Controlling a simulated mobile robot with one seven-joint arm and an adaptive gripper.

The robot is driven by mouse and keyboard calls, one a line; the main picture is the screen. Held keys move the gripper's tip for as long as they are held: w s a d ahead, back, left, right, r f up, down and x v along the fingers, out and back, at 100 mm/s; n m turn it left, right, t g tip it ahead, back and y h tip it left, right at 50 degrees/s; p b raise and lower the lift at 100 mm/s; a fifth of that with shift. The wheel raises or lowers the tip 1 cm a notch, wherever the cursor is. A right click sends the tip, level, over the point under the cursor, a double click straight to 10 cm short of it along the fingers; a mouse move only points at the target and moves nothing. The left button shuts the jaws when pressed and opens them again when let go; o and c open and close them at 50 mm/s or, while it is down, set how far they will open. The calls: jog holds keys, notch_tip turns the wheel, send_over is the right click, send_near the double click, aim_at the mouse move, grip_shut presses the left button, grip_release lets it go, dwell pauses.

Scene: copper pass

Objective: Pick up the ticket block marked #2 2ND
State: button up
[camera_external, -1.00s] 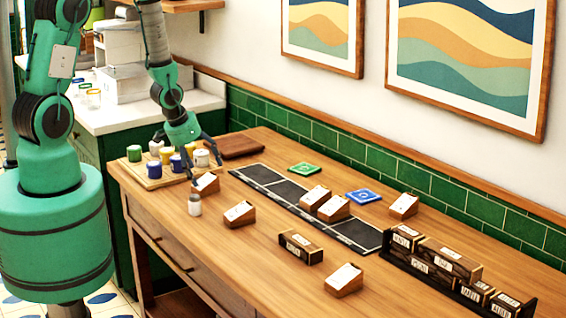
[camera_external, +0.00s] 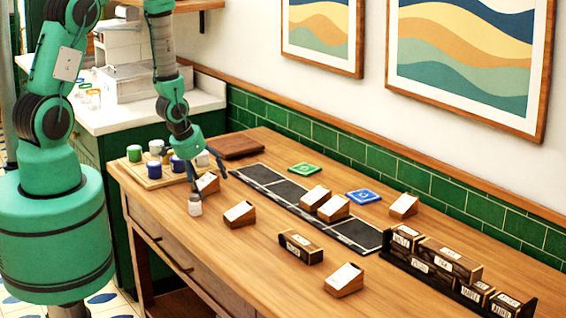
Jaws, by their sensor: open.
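Several wedge-shaped wooden ticket blocks with white faces stand on the wooden table; their print is too small to read, so I cannot tell which is #2 2ND. One ticket block (camera_external: 208,184) is at the left by my gripper (camera_external: 209,178), which is open with dark fingers about this block, partly hiding it. I cannot tell whether they touch it. Other blocks are at the table's middle (camera_external: 239,214), on the dark strip (camera_external: 316,197) and (camera_external: 335,208), at the back right (camera_external: 404,206) and at the front (camera_external: 344,280).
A small white-capped jar (camera_external: 195,206) stands close in front of my gripper. A wooden tray (camera_external: 152,183) of coloured jars is behind it at left. A dark labelled box (camera_external: 300,247) and a black rack (camera_external: 388,256) of boxes are farther right. The front middle table is mostly clear.

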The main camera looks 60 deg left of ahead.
aim_at(210, 179)
jog(key=shift+f, duration=0.2)
jog(key=shift+c, duration=0.5)
jog(key=c, duration=1.6)
jog(key=shift+r, duration=0.2)
jog(key=shift+r, duration=0.85)
notch_tip(210, 179, up, 2)
jog(key=shift+r, duration=0.1)
jog(key=s+d, duration=0.1)
jog(key=s, duration=0.4)
jog(key=s+d, duration=0.1)
jog(key=s, duration=0.4)
jog(key=s+d+r+b, duration=0.1)
jog(key=s+d, duration=0.1)
jog(key=s, duration=0.3)
jog(key=shift+s, duration=0.25)
